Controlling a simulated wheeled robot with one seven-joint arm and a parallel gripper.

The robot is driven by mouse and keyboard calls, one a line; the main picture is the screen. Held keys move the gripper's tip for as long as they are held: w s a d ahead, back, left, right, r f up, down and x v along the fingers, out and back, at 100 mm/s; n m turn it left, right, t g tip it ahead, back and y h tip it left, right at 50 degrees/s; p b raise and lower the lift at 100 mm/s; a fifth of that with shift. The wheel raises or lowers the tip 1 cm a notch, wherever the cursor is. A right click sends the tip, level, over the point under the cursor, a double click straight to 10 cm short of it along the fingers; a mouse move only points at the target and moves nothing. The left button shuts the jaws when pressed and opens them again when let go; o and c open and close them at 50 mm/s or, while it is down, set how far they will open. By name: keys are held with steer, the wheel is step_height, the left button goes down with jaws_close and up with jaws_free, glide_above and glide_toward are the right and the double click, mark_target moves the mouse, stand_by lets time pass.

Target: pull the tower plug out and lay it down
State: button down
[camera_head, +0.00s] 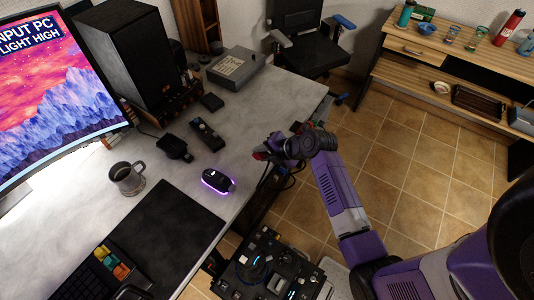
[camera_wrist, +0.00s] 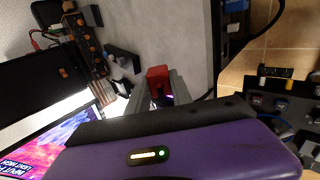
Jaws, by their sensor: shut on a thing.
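My gripper (camera_head: 264,152) is over the right edge of the desk (camera_head: 283,102). In the wrist view my gripper (camera_wrist: 160,92) is shut on a small red plug (camera_wrist: 157,74), which shows at the fingertips. In the head view a bit of red shows by the fingertips, and the arm hides most of the plug. I cannot tell whether the plug touches anything beyond the fingers. A large black tower-like box (camera_head: 112,50) stands at the back of the desk.
A lit mouse (camera_head: 217,180), a black controller (camera_head: 205,134), a grey box (camera_head: 236,68) and a mug (camera_head: 127,178) stand on the desk. A button panel (camera_head: 265,265) lies below its front edge.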

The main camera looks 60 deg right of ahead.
steer(key=shift+w+f+b, duration=0.3)
steer(key=shift+w+f, duration=0.1)
steer(key=shift+w, duration=0.35)
steer(key=shift+w+f+b, duration=0.35)
steer(key=shift+w, duration=0.35)
steer(key=shift+w+f+b, duration=0.3)
steer(key=shift+w+f, duration=0.1)
steer(key=shift+w, duration=0.35)
steer(key=shift+f+b, duration=1.8)
steer(key=shift+b, duration=0.05)
steer(key=c, duration=1.1)
jaws_free()
steer(key=shift+o, duration=0.2)
steer(key=shift+f, duration=0.1)
steer(key=shift+s, duration=0.1)
steer(key=shift+s, duration=0.1)
